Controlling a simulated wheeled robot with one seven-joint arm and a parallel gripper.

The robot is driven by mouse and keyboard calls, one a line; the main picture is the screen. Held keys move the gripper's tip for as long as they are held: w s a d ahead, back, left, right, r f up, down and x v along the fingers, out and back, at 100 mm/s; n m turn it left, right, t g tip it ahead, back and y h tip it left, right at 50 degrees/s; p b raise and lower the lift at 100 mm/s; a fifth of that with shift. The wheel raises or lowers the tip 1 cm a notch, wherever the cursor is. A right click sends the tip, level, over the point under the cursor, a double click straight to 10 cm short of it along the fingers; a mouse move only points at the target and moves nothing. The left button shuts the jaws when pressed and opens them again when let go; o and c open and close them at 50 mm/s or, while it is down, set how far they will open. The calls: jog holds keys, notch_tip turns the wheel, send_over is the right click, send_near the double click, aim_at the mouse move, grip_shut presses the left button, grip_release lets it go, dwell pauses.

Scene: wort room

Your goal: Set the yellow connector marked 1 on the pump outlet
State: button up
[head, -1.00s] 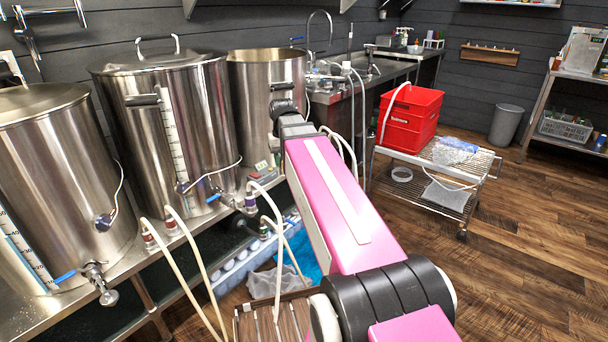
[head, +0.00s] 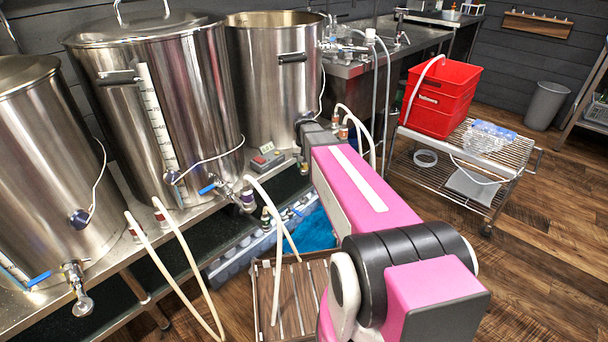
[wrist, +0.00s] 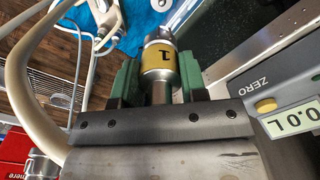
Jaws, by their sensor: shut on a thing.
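In the wrist view my gripper (wrist: 158,80) has its green fingers shut on the connector (wrist: 157,63), a silver metal fitting with a yellow band and a black "1". The band shows between the fingers and the silver end points away from me. In the head view my gripper is by the front foot of the rightmost open pot, mostly hidden by my pink arm; the connector cannot be made out there. I cannot identify the pump outlet for certain in either view.
A meter with a ZERO button and display (wrist: 285,113) is close right of my gripper. A pale hose (wrist: 22,85) curves at the left. Steel pots (head: 160,110) stand on the bench. A slatted crate (head: 262,300) stands below; a red tub (head: 440,98) sits on a trolley.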

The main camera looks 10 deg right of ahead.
jog(key=shift+w+f, duration=0.15)
jog(key=shift+f, duration=2.2)
jog(key=shift+w+f, duration=0.2)
jog(key=shift+f, duration=2.15)
jog(key=shift+w+f, duration=0.15)
jog(key=shift+f, duration=2.2)
jog(key=shift+f, duration=1.25)
jog(key=o, duration=1.1)
jog(key=shift+r, duration=0.1)
notch_tip(320, 180, up, 10)
jog(key=s+r, duration=0.2)
jog(key=s, duration=0.8)
jog(key=s+r+n, duration=0.1)
jog(key=s+r, duration=0.2)
jog(key=s, duration=0.8)
jog(key=shift+r+n, duration=0.3)
jog(key=shift+r, duration=0.05)
